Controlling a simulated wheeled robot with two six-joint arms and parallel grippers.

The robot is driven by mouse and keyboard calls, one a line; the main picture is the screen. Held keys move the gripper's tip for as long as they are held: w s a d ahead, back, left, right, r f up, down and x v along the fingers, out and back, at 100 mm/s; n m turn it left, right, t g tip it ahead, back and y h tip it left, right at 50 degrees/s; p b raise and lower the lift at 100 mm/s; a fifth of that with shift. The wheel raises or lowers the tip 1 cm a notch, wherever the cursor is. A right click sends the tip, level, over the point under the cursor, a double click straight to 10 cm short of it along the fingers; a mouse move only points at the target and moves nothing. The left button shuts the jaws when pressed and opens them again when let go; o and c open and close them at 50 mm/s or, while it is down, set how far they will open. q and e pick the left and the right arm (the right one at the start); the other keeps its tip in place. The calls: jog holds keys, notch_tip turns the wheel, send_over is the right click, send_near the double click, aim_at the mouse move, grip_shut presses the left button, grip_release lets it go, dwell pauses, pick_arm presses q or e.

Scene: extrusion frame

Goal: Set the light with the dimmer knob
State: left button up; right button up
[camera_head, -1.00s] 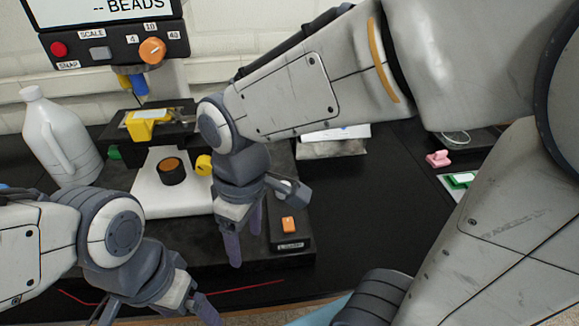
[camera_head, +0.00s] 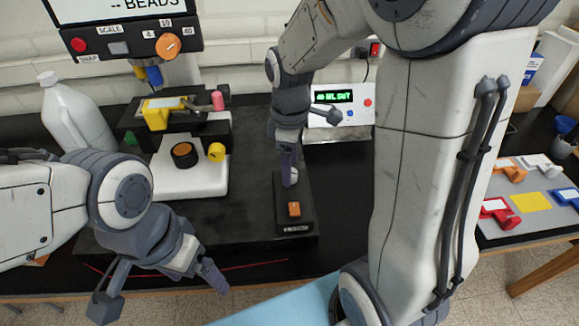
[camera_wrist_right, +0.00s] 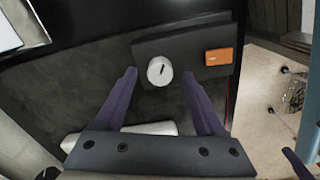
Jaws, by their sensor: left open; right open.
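The dimmer is a black box (camera_head: 294,226) with an orange switch (camera_head: 294,209) and a pale round knob, mostly hidden behind my right gripper in the head view. In the right wrist view the white knob (camera_wrist_right: 160,71) shows a dark pointer mark, and the orange switch (camera_wrist_right: 219,57) is to its right. My right gripper (camera_head: 288,174) is open over the dimmer; its fingertips lie on either side of the knob in the wrist view. I cannot tell whether they touch it. My left gripper (camera_head: 160,288) is open and empty, low at the front left.
A white instrument base (camera_head: 190,180) with an orange-topped black knob (camera_head: 185,154) stands left of the dimmer. A white bottle (camera_head: 78,120) is further left. A display box with green text (camera_head: 341,106) stands behind. Colored parts lie on a board (camera_head: 532,202) at right.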

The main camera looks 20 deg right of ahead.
jog(key=shift+f, duration=0.75)
grip_shut()
jog(key=shift+r+m, duration=0.1)
jog(key=shift+m, duration=0.2)
jog(key=m+p, duration=0.1)
jog(key=m, duration=0.3)
jog(key=shift+p, duration=0.4)
jog(key=m+p, duration=0.1)
jog(key=m, duration=0.5)
